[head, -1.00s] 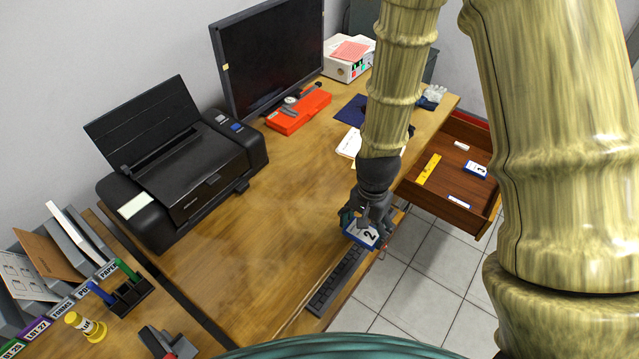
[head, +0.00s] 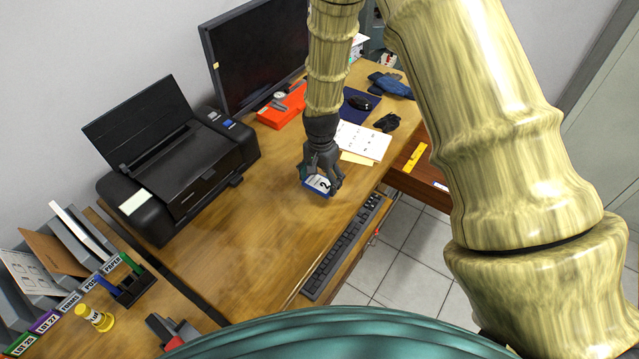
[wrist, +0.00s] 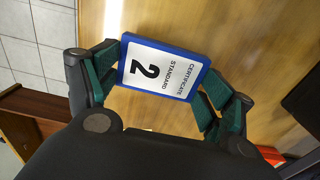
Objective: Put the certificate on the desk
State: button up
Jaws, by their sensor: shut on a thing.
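The certificate (wrist: 165,72) is a white card with a blue frame, marked "CERTIFICATE 2 STANDARD". My gripper (wrist: 160,85) is shut on it, with the green-padded fingers at its two short sides. In the head view the certificate (head: 317,185) hangs below my gripper (head: 320,176) over the desk (head: 250,225), left of the keyboard. I cannot tell whether its lower edge touches the desk top.
A printer (head: 190,160) and monitor (head: 255,55) stand behind. A keyboard (head: 345,245) lies at the front edge. Papers (head: 362,140), a black glove (head: 387,122) and a red case (head: 283,107) lie farther along. The desk middle is clear. An open drawer (head: 415,180) juts out right.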

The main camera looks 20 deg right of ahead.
aim_at(320, 180)
jog(key=shift+w+f, duration=0.4)
jog(key=shift+f, duration=0.1)
jog(key=shift+s+f+p, duration=0.2)
jog(key=shift+f+p, duration=0.4)
jog(key=shift+f, duration=0.25)
jog(key=shift+w+f, duration=0.2)
jog(key=shift+f, duration=0.5)
jog(key=shift+s, duration=0.1)
jog(key=o, duration=0.9)
jog(key=shift+f, duration=0.1)
jog(key=shift+o, duration=0.2)
